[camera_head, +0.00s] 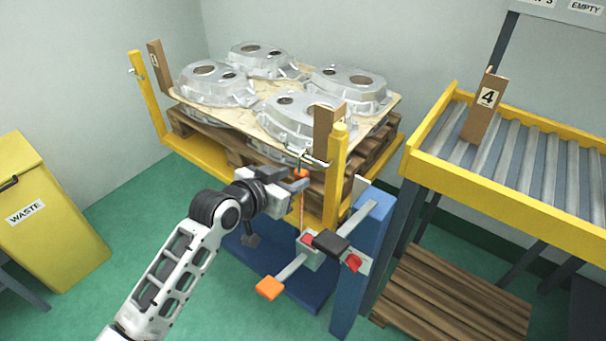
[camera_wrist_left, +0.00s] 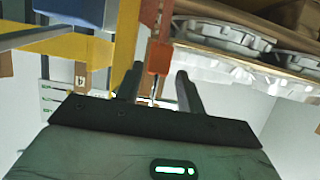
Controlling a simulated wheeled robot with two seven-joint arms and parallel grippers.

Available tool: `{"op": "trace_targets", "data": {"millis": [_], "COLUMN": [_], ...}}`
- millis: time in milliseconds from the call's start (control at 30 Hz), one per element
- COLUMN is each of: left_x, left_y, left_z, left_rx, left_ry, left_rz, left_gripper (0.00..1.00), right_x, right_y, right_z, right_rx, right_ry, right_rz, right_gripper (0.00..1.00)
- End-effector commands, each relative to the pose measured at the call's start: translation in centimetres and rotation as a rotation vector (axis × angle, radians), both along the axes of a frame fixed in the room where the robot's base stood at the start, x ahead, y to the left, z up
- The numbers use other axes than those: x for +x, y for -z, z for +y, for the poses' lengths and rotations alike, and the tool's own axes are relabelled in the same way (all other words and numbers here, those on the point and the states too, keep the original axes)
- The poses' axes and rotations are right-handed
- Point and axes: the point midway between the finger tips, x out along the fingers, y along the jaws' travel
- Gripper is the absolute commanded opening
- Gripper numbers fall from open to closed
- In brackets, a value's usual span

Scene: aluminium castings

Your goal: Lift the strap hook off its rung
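The strap hook (camera_head: 301,174) has an orange body and a thin metal hook above it. It hangs at a short pale rung (camera_head: 318,163) beside the yellow corner post. A thin orange strap runs down from it. My left gripper (camera_head: 297,183) is at the hook's orange body. In the left wrist view, the two fingers (camera_wrist_left: 160,82) are apart, and the orange body (camera_wrist_left: 158,57) shows between and just beyond their tips. Contact with either finger cannot be told. The hook's tip on the rung is too small to judge. My right gripper is not in view.
A yellow rack holds wooden pallets (camera_head: 215,137) with several castings (camera_head: 345,90). The yellow post (camera_head: 336,175) stands close right of the hook. Below is a red and black mechanism (camera_head: 330,243) with an orange-ended lever (camera_head: 270,288). A roller conveyor (camera_head: 530,150) is right.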

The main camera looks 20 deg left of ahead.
Motion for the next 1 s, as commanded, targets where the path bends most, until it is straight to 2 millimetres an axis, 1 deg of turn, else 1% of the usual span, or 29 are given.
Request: {"op": "trace_targets", "data": {"millis": [200, 300, 400, 600, 633, 667, 700, 767, 1000], "left_x": [2.5, 3.6, 4.1, 4.2, 4.2, 4.2, 4.2, 4.2, 4.2], "left_y": [1.4, 1.9, 2.1, 2.1, 2.1, 2.1, 2.1, 2.1, 2.0], "left_z": [-1.2, -1.6, -1.7, -1.8, -1.7, -1.7, -1.7, -1.7, -1.7], "left_rx": [-0.003, -0.002, -0.001, 0.000, 0.000, 0.000, 0.000, 0.000, -0.001], "left_ry": [0.000, -0.001, -0.001, -0.001, -0.001, -0.001, -0.001, -0.001, -0.001], "left_rz": [0.001, 0.000, 0.000, 0.000, 0.000, 0.000, 0.000, 0.000, -0.003], "left_gripper": [0.38, 0.38, 0.38, 0.38, 0.35, 0.27, 0.16, 0.00, 0.00], "right_x": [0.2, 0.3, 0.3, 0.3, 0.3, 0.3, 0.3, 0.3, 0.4], "right_y": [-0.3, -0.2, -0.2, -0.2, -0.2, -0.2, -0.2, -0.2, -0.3], "right_z": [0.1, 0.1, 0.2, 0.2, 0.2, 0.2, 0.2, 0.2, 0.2], "right_rx": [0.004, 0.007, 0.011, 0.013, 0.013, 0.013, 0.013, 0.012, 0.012], "right_ry": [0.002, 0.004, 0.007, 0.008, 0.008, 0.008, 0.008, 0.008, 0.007], "right_rz": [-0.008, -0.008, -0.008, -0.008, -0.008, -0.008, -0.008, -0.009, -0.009], "right_gripper": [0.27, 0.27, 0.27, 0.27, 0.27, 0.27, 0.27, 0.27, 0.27]}}
